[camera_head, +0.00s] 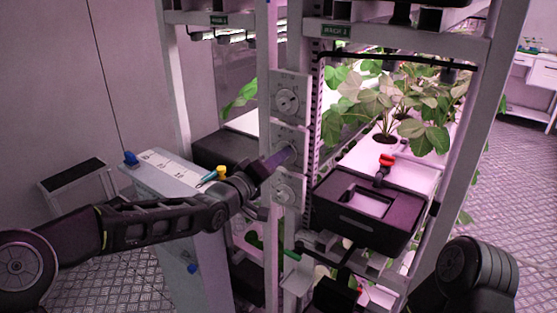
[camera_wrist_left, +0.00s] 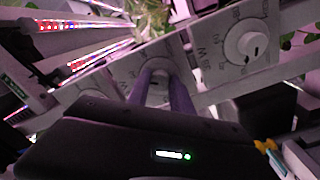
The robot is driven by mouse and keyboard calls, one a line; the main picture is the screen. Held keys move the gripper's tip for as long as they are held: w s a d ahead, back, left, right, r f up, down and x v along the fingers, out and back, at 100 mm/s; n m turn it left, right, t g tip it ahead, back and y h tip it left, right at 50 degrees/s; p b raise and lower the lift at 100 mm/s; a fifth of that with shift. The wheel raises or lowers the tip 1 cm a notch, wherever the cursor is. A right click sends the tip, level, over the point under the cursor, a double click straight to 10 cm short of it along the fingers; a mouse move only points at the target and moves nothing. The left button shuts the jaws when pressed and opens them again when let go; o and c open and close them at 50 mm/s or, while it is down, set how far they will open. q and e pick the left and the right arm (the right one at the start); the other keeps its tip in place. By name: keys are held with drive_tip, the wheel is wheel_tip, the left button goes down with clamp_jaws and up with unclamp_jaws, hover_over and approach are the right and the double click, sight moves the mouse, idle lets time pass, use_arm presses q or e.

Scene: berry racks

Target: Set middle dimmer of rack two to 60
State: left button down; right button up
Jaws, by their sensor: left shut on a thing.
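Three white dimmer panels are stacked on the post beside the rack labelled as rack 2 (camera_head: 335,31). The top dimmer (camera_head: 287,102) and the bottom dimmer (camera_head: 285,191) show their round knobs. The middle dimmer (camera_head: 284,134) is partly covered by my left gripper (camera_head: 289,154), which reaches in from the left. In the left wrist view, the two purple fingers of my left gripper (camera_wrist_left: 162,84) are shut on the knob of the middle dimmer (camera_wrist_left: 157,66), one on each side. Its scale reading is not legible. My right gripper is out of view; only a dark part of the arm shows.
A black box (camera_head: 365,222) with a red-topped valve (camera_head: 386,161) stands right of the dimmers. Leafy plants (camera_head: 395,100) grow behind it.

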use_arm(q)
drive_tip(key=shift+r, duration=0.15)
drive_tip(key=c, duration=1.3)
unclamp_jaws()
drive_tip(key=shift+o, duration=0.9)
drive_tip(key=shift+w, duration=0.1)
drive_tip(key=shift+s+a, duration=0.1)
drive_tip(key=shift+s, duration=0.1)
drive_tip(key=b+v, duration=0.1)
drive_tip(key=v, duration=0.6)
drive_tip(key=shift+s+a, duration=0.15)
drive_tip(key=shift+a, duration=0.05)
